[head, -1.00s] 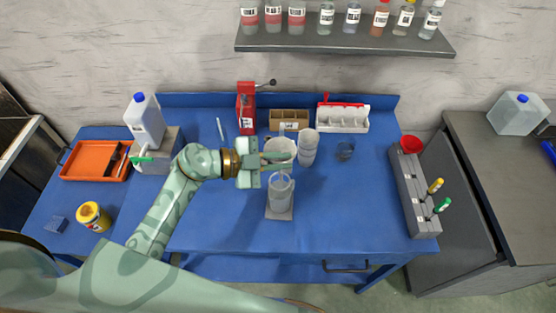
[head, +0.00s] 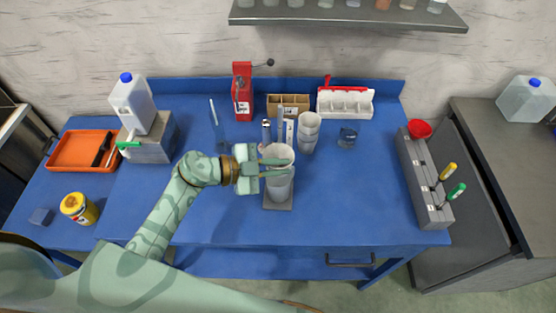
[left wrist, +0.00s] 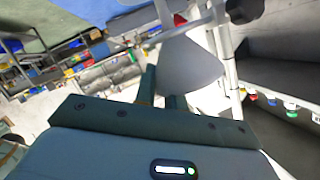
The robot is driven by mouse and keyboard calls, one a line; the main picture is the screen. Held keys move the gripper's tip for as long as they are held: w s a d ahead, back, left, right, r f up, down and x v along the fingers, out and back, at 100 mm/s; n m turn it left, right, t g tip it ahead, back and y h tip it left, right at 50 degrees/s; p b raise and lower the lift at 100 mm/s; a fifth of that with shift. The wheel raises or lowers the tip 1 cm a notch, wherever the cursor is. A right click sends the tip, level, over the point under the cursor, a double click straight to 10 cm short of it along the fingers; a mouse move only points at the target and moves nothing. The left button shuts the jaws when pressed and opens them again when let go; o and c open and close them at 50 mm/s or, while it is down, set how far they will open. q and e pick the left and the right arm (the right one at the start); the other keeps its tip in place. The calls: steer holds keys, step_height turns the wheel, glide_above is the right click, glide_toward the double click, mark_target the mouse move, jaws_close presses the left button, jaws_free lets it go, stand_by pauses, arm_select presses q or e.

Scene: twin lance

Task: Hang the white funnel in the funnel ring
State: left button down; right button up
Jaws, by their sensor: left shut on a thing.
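The white funnel (head: 277,151) is between the fingers of my left gripper (head: 272,168), which is shut on it. It sits above a clear beaker (head: 280,189) on the grey base plate (head: 278,207) of a stand. The stand's grey post (head: 281,125) rises behind the funnel. The left wrist view shows the funnel's pale cone (left wrist: 190,65) just beyond the fingertips. A rod with a dark clamp knob (left wrist: 244,10) is close to it there. The funnel ring is mostly hidden in the head view, and I cannot tell whether the funnel touches it. My right gripper is not in view.
Stacked white cups (head: 308,133) stand close right of the funnel, with a small glass beaker (head: 347,137) beyond. A red press-like device (head: 242,92) and a wooden box (head: 288,103) are behind. A grey rack (head: 426,180) edges the right. The front right of the blue table is clear.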

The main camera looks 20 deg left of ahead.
arm_select(q)
steer(key=shift+f, duration=0.5)
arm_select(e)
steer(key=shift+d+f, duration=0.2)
arm_select(q)
steer(key=c, duration=1.4)
jaws_free()
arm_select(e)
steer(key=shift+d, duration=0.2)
arm_select(q)
steer(key=v, duration=1.6)
steer(key=shift+s+a+r, duration=0.1)
steer(key=shift+r, duration=0.1)
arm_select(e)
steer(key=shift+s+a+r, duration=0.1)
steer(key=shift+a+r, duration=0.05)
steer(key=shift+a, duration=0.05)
